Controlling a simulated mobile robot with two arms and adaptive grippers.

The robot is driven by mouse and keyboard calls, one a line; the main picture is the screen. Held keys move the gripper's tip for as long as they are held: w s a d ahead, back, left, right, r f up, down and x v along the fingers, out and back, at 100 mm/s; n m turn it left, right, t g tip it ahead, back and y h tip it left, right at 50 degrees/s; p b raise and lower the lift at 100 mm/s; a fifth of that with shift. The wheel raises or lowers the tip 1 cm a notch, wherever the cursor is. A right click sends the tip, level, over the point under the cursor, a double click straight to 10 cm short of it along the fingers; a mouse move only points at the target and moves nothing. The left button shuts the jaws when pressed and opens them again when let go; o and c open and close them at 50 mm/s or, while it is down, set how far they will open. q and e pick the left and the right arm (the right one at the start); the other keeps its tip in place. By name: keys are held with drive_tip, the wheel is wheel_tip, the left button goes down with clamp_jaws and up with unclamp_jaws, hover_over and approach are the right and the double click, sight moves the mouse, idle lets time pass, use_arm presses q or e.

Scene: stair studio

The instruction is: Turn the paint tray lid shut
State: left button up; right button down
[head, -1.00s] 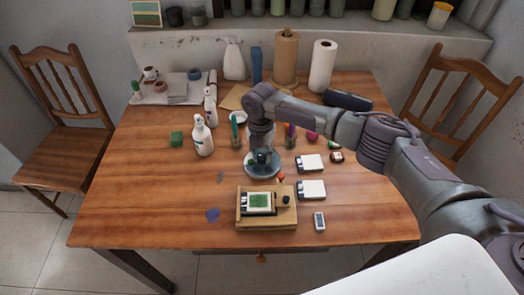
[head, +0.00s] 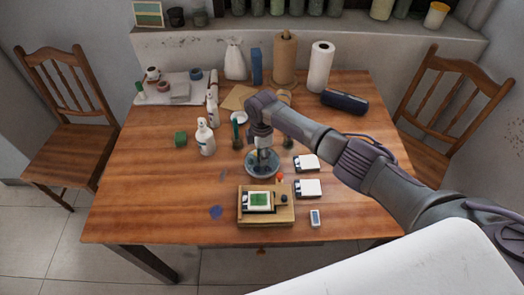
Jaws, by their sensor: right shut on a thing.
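A round, blue-grey paint tray (head: 249,173) lies on the wooden table, right of the middle and just behind a small wooden box. My right gripper (head: 262,160) reaches straight down onto its middle. Its fingers are small and dark here, and they are closed on a part at the tray's centre, which looks like the lid. The gripper hides most of that part, so how far the lid is turned cannot be told. My left gripper is not in view.
Paper rolls (head: 320,68) stand at the back. The table's front left is mostly clear.

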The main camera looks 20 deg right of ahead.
drive_tip(key=m+p, duration=0.1)
drive_tip(key=m, duration=0.1)
drive_tip(key=m+p, duration=0.1)
drive_tip(key=m, duration=0.2)
drive_tip(key=shift+r+m, duration=0.2)
drive_tip(key=shift+m, duration=0.1)
drive_tip(key=m+p, duration=0.2)
drive_tip(key=m, duration=0.3)
drive_tip(key=shift+p, duration=0.4)
drive_tip(key=m+p, duration=0.2)
drive_tip(key=m, duration=0.3)
drive_tip(key=shift+m, duration=0.4)
drive_tip(key=m+p, duration=0.1)
drive_tip(key=m, duration=0.4)
drive_tip(key=shift+f+m+t, duration=0.1)
drive_tip(key=shift+m+t, duration=0.2)
drive_tip(key=c, duration=0.8)
unclamp_jaws()
